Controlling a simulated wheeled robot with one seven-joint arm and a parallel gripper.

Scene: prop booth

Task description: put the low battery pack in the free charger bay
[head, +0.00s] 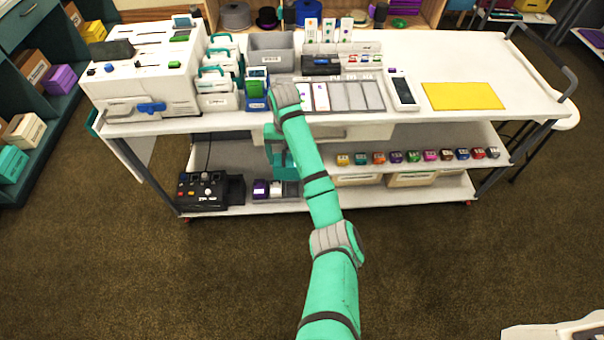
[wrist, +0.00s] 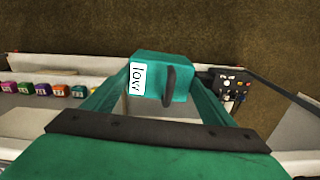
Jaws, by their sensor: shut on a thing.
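A teal battery pack (wrist: 150,68) with a white "low" label and a dark handle sits between the two fingers of my gripper (wrist: 158,88) in the wrist view. My gripper is shut on it. In the head view my gripper (head: 280,148) hangs in front of the cart's edge, above the lower shelf; the pack cannot be clearly told from the teal gripper there. A low dark unit (head: 272,196) with purple and pale blocks stands on the lower shelf below my gripper. It may be the charger; its bays are too small to tell and partly hidden by my arm.
A control box with knobs (head: 205,192) stands left of the dark unit. Several coloured cubes (head: 395,157) line the middle shelf at right. The white cart top (head: 440,60) holds a machine (head: 150,75), bins and a yellow mat (head: 462,96).

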